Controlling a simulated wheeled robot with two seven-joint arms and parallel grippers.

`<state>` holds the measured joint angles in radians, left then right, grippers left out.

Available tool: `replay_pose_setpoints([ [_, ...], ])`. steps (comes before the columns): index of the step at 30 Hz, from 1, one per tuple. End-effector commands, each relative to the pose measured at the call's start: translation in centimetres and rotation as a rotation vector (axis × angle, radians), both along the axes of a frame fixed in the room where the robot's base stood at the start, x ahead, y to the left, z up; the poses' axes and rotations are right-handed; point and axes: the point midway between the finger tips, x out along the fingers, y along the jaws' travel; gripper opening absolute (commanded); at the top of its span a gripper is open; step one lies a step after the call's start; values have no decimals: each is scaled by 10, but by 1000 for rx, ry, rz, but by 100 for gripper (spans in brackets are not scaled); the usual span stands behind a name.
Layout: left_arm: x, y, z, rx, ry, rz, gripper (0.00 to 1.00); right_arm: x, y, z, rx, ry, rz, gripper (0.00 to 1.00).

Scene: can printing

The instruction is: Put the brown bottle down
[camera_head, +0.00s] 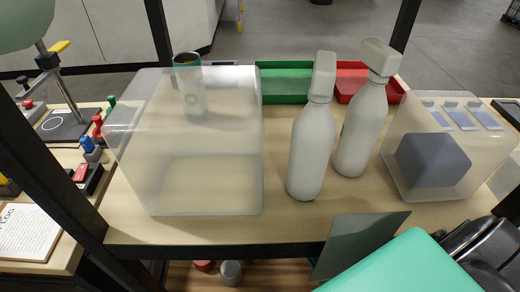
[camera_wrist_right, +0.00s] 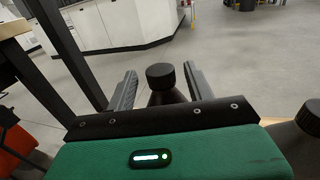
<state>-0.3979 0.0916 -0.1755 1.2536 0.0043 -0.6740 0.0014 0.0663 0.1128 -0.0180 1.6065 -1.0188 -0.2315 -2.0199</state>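A dark bottle with a black cap (camera_wrist_right: 160,75) is between the two fingers of my right gripper (camera_wrist_right: 162,88) in the right wrist view. Its neck and dark shoulder show below the cap, and its lower body is hidden behind the gripper. The fingers stand apart on both sides of it; whether they touch its body is hidden. In the head view, two pale bottles stand upright on the table, one at the middle (camera_head: 311,150) and one just right of it (camera_head: 362,130). No bottle there looks brown. My left gripper is not in view.
A clear box (camera_head: 235,190) with a pale cup (camera_head: 190,95) behind or in it stands at the table's left. Another clear box (camera_head: 455,185) holds a dark block at the right. Green (camera_head: 285,97) and red (camera_head: 390,92) trays lie behind. A second dark bottle (camera_wrist_right: 312,118) edges the wrist view.

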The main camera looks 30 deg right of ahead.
Motion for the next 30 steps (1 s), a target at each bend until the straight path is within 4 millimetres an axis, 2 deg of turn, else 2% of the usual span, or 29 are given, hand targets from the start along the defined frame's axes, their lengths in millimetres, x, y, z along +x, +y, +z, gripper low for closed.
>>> replay_pose_setpoints([
  [10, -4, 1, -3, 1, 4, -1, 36, -5, 1, 1, -1, 1, 0, 53],
  [17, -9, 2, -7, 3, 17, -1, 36, -43, 7, 0, -2, 1, 0, 53],
  [24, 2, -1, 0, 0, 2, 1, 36, -86, 16, 0, -1, 2, 0, 53],
  [30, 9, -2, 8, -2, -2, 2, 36, -110, 21, 0, -1, 1, 0, 53],
])
